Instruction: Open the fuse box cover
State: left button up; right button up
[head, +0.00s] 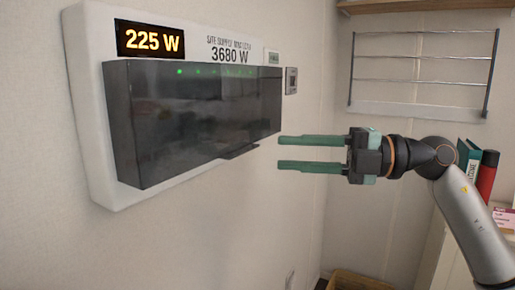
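The fuse box (88,120) is a white panel on the left wall, with a lit display reading 225 W and printed text reading 3680 W. Its dark, see-through cover (195,115) is down over the front, and small green lights show through near its top. A small lip (240,152) sticks out at the cover's lower edge. My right gripper (280,153) points left, its two green fingers apart with nothing between them. Its fingertips are just right of the cover's lower right corner, and appear apart from it. My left gripper is not in view.
A small wall switch (291,80) sits right of the fuse box. A metal rack (420,80) hangs on the back wall under a wooden shelf (415,5). Books (468,158) stand at the right behind my arm. A wicker basket (355,281) is below.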

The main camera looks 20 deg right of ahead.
aim_at(247, 151)
jog(key=x, duration=0.6)
jog(key=shift+a+p, duration=0.1)
jog(key=shift+p, duration=0.2)
jog(key=shift+c, duration=0.2)
grip_shut()
dwell(0.9)
